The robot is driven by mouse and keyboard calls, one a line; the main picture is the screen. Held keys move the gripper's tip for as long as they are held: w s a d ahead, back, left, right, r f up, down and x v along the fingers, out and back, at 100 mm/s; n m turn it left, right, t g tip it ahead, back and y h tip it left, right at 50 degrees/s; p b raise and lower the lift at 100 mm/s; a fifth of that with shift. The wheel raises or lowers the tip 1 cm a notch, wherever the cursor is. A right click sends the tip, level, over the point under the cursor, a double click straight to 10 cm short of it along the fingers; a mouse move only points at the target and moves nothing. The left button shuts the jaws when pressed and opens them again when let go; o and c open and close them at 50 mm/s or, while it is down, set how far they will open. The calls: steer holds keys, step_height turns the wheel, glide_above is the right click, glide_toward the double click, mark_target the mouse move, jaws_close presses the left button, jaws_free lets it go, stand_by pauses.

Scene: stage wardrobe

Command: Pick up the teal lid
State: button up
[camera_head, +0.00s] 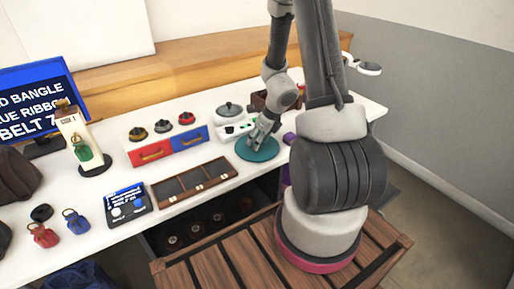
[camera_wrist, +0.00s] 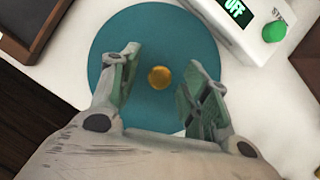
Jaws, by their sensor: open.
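The teal lid (camera_head: 257,154) is a flat round disc lying on the white table in the head view. In the wrist view the teal lid (camera_wrist: 160,35) shows from above with a small gold knob (camera_wrist: 160,77) at its centre. My gripper (camera_head: 262,138) is over the lid in the head view. In the wrist view my gripper (camera_wrist: 163,80) is open, with one finger on each side of the gold knob and gaps between them. The height of the fingertips above the lid is hard to tell. The near edge of the lid is hidden by the gripper.
A white device with a green button (camera_wrist: 274,31) and lit display stands close to the lid. A brown divided tray (camera_head: 194,184) lies to the left. Red and blue drawers (camera_head: 168,144) stand behind it. A grey-lidded pot (camera_head: 230,110) is at the back.

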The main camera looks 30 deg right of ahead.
jaws_close()
